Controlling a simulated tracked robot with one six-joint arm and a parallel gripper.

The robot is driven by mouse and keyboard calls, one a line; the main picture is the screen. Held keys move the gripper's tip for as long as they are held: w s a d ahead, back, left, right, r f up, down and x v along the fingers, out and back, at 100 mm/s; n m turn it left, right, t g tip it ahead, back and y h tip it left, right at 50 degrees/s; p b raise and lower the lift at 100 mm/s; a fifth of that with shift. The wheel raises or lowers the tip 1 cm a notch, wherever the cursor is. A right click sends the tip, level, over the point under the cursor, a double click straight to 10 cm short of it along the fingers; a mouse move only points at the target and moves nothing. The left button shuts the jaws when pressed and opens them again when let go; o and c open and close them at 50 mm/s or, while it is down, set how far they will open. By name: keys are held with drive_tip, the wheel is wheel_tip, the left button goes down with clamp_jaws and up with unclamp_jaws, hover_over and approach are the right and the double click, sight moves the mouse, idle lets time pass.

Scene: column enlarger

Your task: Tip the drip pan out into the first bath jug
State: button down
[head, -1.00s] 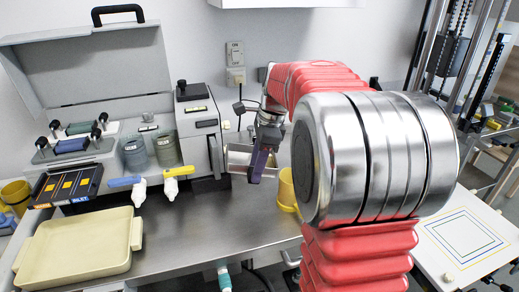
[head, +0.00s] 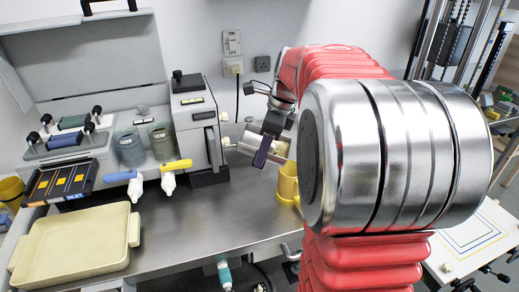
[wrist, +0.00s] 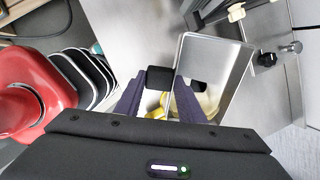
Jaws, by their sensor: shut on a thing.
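My gripper (head: 263,151) is shut on the drip pan (head: 280,143), a shallow silver metal tray, and holds it above the bench. The pan's open inside faces partly toward the head camera, and something pale yellowish shows in it. In the wrist view the pan (wrist: 215,58) extends up from my gripper (wrist: 172,84) and looks slanted. A yellow jug (head: 288,183) stands upright on the bench just below and right of the pan, partly hidden by my arm. Yellow also shows between and beside the fingers in the wrist view; whether it is the jug or contents is unclear.
A cream tray (head: 72,243) lies at the bench's front left. A grey processor (head: 197,128) with jars is behind. The steel bench (head: 205,218) is clear between tray and jug.

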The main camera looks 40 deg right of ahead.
sight(273, 161)
drive_tip(key=shift+f, duration=1.5)
drive_tip(key=shift+s+d+r+t+y, duration=0.2)
drive_tip(key=shift+s+d+t+y, duration=0.05)
drive_tip(key=shift+t+y, duration=0.15)
drive_tip(key=shift+s+d+r+t+y, duration=0.2)
drive_tip(key=shift+r+t+y, duration=0.2)
drive_tip(key=shift+t+y, duration=0.3)
drive_tip(key=shift+w+d, duration=1.1)
drive_tip(key=shift+d, duration=0.1)
drive_tip(key=shift+s+d+r+t+y, duration=0.2)
drive_tip(key=shift+s+d+t+y, duration=0.1)
drive_tip(key=shift+t, duration=0.1)
drive_tip(key=shift+s+d+r+t+y, duration=0.1)
drive_tip(key=shift+s+r+t+y, duration=0.05)
drive_tip(key=shift+t+y, duration=0.35)
